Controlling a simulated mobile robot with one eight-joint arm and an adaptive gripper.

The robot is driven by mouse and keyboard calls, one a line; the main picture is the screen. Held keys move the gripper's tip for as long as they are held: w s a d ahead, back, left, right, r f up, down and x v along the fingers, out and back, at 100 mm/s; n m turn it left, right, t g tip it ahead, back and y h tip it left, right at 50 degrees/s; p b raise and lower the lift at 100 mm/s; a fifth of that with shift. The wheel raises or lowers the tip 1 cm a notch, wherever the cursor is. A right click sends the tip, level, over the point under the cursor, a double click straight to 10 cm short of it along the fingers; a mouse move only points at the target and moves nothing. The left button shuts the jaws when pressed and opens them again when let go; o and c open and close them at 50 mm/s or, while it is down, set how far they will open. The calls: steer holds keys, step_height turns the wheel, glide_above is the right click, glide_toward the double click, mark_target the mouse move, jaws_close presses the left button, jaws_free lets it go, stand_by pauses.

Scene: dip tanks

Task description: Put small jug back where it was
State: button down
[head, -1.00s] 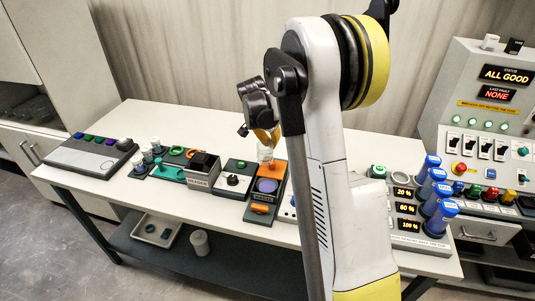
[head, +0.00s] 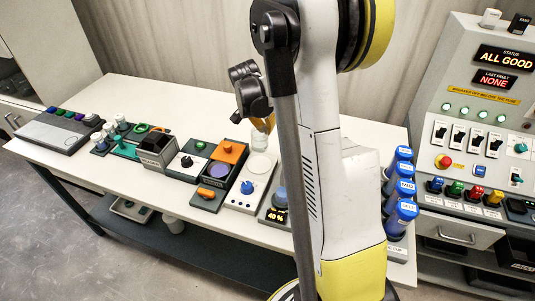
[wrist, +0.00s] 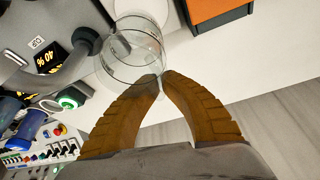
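The small jug (wrist: 128,52) is clear glass and fills the upper middle of the wrist view. My gripper (wrist: 162,80) has its two brown fingertips together at the jug's near side and appears shut on it there. In the head view the gripper (head: 264,125) hangs over the table beside my arm, with the glass faintly visible at its fingers. The jug's exact grip point is hard to make out.
An orange-topped dark box (head: 229,152) stands just left of the disc. A white unit with a blue knob (head: 247,187) and a grey unit showing 40 % (head: 275,214) are in front. Blue-capped bottles (head: 402,210) stand right of my arm. The back of the table is clear.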

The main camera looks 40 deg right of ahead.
steer(key=f, duration=0.3)
steer(key=shift+w+a+f+b, duration=0.15)
steer(key=shift+a+f+b, duration=0.1)
steer(key=shift+b, duration=0.15)
steer(key=shift+f+b, duration=0.6)
steer(key=shift+f, duration=1.4)
steer(key=shift+f, duration=0.1)
steer(key=shift+f, duration=0.15)
steer(key=c, duration=1.6)
jaws_free()
steer(key=shift+d, duration=0.1)
steer(key=shift+r, duration=0.2)
